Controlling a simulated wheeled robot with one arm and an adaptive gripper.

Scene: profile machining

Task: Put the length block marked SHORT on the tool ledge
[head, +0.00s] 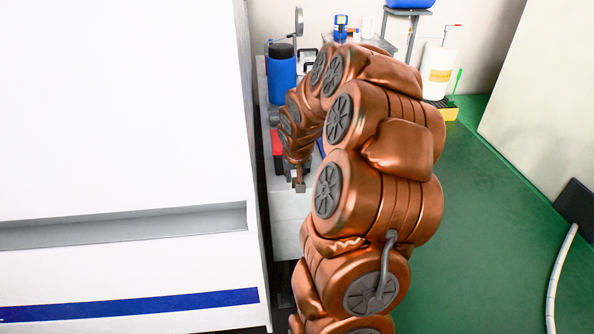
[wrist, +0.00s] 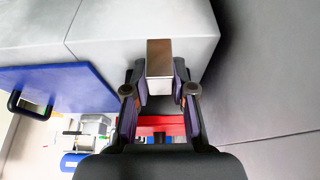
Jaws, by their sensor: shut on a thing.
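In the wrist view a pale grey surface (wrist: 105,28) lies beyond and left of the block. I cannot tell whether the block touches it. No label shows which surface is the tool ledge.
The white machine housing (head: 120,120) stands close left of my gripper. A blue panel with a black handle (wrist: 65,85) and a red part (wrist: 165,125) lie near the gripper. A blue bottle (head: 282,78) stands farther back. Green floor (head: 480,220) is open at right.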

